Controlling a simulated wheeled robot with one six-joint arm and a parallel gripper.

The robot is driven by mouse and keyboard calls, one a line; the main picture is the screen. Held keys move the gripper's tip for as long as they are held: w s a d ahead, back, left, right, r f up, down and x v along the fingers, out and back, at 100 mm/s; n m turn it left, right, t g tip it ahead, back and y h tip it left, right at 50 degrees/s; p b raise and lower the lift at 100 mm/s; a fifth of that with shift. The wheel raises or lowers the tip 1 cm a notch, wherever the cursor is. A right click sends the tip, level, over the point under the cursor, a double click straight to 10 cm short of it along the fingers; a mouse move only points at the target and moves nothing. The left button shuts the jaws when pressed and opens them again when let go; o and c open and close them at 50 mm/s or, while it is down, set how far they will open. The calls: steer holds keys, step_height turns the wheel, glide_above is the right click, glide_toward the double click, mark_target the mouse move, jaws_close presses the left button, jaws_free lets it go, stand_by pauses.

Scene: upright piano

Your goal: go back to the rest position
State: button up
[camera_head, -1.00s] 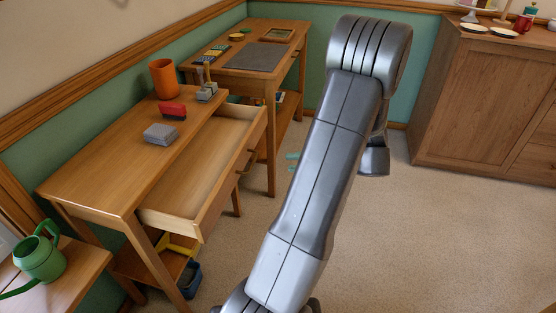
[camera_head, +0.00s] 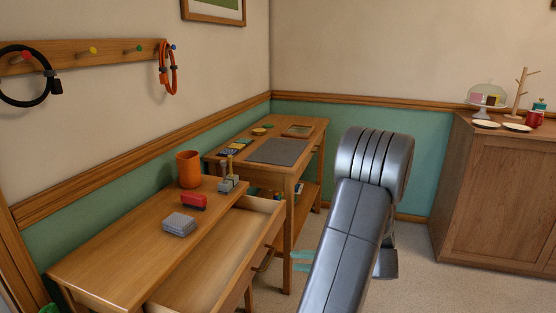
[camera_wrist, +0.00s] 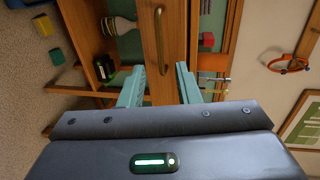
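My gripper (camera_wrist: 158,84) is open, its two teal fingers apart with nothing held between them in the wrist view. A wooden drawer front with a brass handle (camera_wrist: 161,40) lies beyond the fingers, apart from them. In the head view my arm rises at the lower right, and the teal fingers (camera_head: 304,260) show partly to the left of it. The desk's drawer (camera_head: 205,272) stands pulled out and looks empty where visible.
The desk (camera_head: 120,262) carries an orange cup (camera_head: 188,169), a red item (camera_head: 193,202) and a grey block (camera_head: 179,224). A second table (camera_head: 222,156) stands behind it. A wooden cabinet (camera_head: 500,200) stands at the right.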

steer(key=x, duration=0.8)
steer(key=shift+a+b, duration=0.4)
steer(key=shift+b, duration=0.05)
steer(key=shift+w, duration=0.1)
